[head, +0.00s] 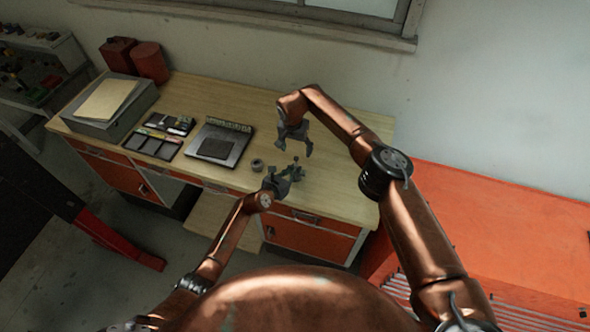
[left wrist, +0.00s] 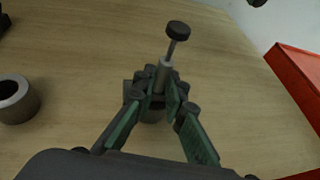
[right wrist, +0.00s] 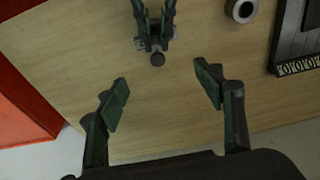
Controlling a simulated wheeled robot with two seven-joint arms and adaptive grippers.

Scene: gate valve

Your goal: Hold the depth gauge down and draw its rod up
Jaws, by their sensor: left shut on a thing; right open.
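The depth gauge (left wrist: 163,75) stands on the wooden workbench, with a thin rod topped by a dark round knob (left wrist: 178,28). My left gripper (left wrist: 165,90) is shut on the gauge's body below the rod; its fingers hide part of the base. In the head view the gauge (head: 297,167) is small and dark beside my left gripper (head: 278,183). My right gripper (head: 294,150) is open and empty above the bench, just beyond the gauge. In the right wrist view the knob (right wrist: 157,59) lies apart from my open fingers (right wrist: 163,83), toward the top, roughly centred between them.
A metal ring (left wrist: 16,98) stands on the bench left of the gauge. Farther left are a dark tray with a plate (head: 219,148), smaller trays (head: 152,145) and a grey box (head: 107,106). An orange cabinet (head: 500,215) stands right. The bench right of the gauge is clear.

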